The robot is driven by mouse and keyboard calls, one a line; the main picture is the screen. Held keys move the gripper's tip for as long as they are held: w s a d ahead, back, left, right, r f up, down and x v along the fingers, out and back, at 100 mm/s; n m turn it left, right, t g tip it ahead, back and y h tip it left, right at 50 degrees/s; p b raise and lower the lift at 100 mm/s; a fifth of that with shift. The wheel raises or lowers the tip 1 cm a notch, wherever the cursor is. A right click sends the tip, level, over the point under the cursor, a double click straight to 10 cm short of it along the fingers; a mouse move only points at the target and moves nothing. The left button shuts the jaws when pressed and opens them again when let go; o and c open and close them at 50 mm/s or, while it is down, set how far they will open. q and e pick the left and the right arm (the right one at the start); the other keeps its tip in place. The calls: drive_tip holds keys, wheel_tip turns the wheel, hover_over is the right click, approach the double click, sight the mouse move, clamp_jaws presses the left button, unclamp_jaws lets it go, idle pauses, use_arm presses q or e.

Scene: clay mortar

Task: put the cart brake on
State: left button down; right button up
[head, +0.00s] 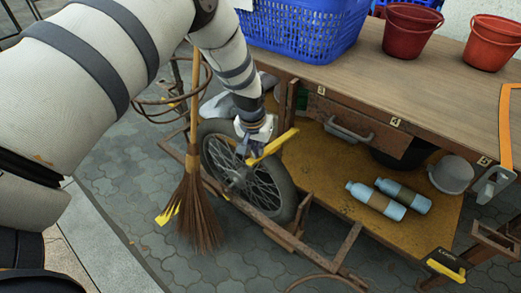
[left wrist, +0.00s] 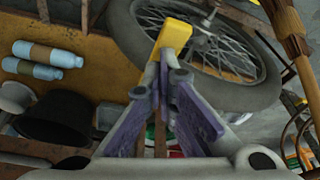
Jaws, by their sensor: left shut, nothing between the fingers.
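The cart's spoked wheel (head: 235,172) stands on the paving at the cart's near left side. A yellow-ended lever (head: 275,146) slants up to the right across the wheel's upper part. In the left wrist view its yellow end (left wrist: 176,36) is just beyond my fingertips, in front of the spokes. My left gripper (head: 246,152) is shut with nothing between its fingers, close to the lever's lower left part. I cannot tell whether they touch. A second yellow bar (head: 446,271) sits below a small label at the cart's lower right. My right gripper is not in view.
A broom (head: 195,190) stands left of the wheel, near a wire ring. Two blue bottles (head: 376,198) and a grey bowl (head: 451,174) are on the lower shelf. A blue basket (head: 305,25) and red buckets (head: 411,30) are on the tabletop. A rusty frame rail runs below the wheel.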

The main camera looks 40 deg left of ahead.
use_arm(q)
wheel_tip(320, 180, down, 3)
drive_tip(key=shift+r+b, duration=0.15)
drive_tip(key=shift+b, duration=0.25)
drive_tip(key=shift+r, duration=0.1)
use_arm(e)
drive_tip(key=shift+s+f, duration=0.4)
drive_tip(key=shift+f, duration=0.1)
use_arm(q)
drive_tip(key=shift+r, duration=0.1)
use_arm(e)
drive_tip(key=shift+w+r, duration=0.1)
use_arm(q)
drive_tip(key=s+r+p, duration=0.1)
drive_tip(key=s+p, duration=0.1)
drive_tip(key=shift+s+d+r+p, duration=0.3)
drive_tip(key=shift+d+r+p, duration=0.05)
drive_tip(key=shift+r+p, duration=0.05)
drive_tip(key=shift+s+f, duration=0.15)
drive_tip(key=shift+f, duration=0.35)
wheel_tip(320, 180, up, 12)
hover_over(255, 163)
drive_tip(key=s, duration=0.3)
drive_tip(key=shift+s+d+f, duration=0.1)
drive_tip(key=shift+d, duration=0.3)
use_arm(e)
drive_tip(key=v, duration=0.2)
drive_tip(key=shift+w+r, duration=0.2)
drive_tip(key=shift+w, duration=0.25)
